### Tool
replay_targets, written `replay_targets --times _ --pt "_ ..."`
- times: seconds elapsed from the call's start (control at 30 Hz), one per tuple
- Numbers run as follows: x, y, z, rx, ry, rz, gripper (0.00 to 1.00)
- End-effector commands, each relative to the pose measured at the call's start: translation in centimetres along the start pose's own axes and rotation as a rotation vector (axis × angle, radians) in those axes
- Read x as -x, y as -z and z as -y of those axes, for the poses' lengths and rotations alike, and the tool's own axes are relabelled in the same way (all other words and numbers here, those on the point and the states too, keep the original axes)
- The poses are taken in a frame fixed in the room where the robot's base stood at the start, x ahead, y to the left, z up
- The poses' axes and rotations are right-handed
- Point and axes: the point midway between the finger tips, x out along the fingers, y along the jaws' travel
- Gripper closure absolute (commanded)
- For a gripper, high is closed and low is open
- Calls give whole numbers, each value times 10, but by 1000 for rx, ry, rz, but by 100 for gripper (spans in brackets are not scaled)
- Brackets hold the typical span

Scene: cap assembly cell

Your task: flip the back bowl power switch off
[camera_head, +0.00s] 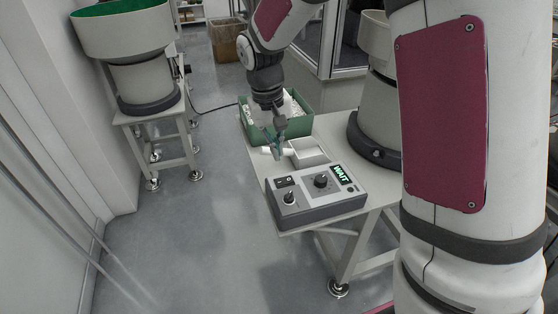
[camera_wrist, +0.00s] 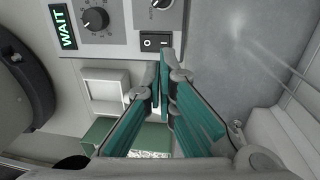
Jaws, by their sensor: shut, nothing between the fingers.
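A grey control box (camera_head: 325,206) sits at the near end of the table. It carries a black rocker switch (camera_head: 286,182) with white marks, two round knobs and a small screen reading WAIT. The rocker also shows in the wrist view (camera_wrist: 155,41); I cannot tell which side is pressed. No label naming the back bowl is readable. My gripper (camera_head: 277,153) points down above the table, beyond the box.
A small white tray (camera_head: 309,151) and a green bin (camera_head: 299,126) with white pieces lie behind the box. A bowl feeder (camera_head: 369,121) stands at right, another (camera_head: 146,88) on a separate stand at left. The floor left of the table is clear.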

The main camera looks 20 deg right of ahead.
Motion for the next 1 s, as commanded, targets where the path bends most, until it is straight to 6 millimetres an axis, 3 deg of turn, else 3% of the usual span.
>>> replay_targets --times 0.1,0.3,1.0 --pt "21 0 0 -1 1 -3 100" --pt "37 0 0 0 0 -1 100" --pt "47 5 0 -3 13 7 100"
